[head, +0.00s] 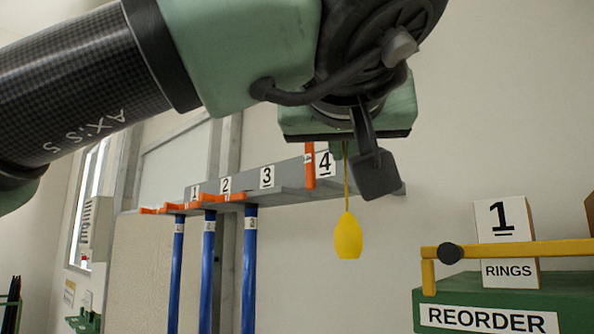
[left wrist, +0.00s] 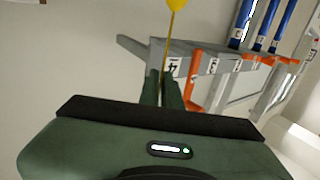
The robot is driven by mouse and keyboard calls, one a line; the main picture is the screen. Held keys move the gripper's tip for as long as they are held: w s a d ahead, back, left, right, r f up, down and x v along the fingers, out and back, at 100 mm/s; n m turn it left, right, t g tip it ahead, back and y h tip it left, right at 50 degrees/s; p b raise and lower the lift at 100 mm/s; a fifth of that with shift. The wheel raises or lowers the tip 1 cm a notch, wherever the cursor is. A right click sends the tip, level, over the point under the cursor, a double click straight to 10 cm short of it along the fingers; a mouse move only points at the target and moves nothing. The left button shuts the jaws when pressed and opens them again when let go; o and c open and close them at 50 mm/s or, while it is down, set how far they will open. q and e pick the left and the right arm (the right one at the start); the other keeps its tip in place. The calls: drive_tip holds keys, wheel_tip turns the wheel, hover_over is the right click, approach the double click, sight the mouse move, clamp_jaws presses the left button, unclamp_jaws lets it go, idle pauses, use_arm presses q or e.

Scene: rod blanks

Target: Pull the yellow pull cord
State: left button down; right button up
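The yellow pull cord (head: 346,178) hangs down with a yellow egg-shaped handle (head: 348,236) at its lower end. In the left wrist view the handle (left wrist: 176,4) is cut off by the top edge, and the cord (left wrist: 168,45) runs from it to the fingertips. My left gripper (left wrist: 160,75) has its two green fingers close together with the cord between them, above the handle. In the head view my wrist hides most of the fingers and the cord's upper part. My right gripper is not in view.
A grey rack (head: 285,188) with number labels and orange latches (head: 310,165) is close by the cord. Blue rods (head: 249,270) hang from it. A green REORDER box (head: 500,300) with a yellow bar (head: 520,249) and a RINGS sign (head: 505,235) stands at right.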

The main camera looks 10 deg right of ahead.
use_arm(q)
drive_tip(key=shift+f+b, duration=0.45)
drive_tip(key=shift+f, duration=0.35)
drive_tip(key=c, duration=1.5)
unclamp_jaws()
drive_tip(key=shift+w, duration=0.1)
drive_tip(key=shift+c, duration=0.2)
drive_tip(key=shift+s+a, duration=0.15)
drive_tip(key=shift+s, duration=0.4)
drive_tip(key=b+v, duration=0.2)
drive_tip(key=v, duration=0.4)
drive_tip(key=shift+s+a, duration=0.15)
drive_tip(key=shift+s, duration=0.15)
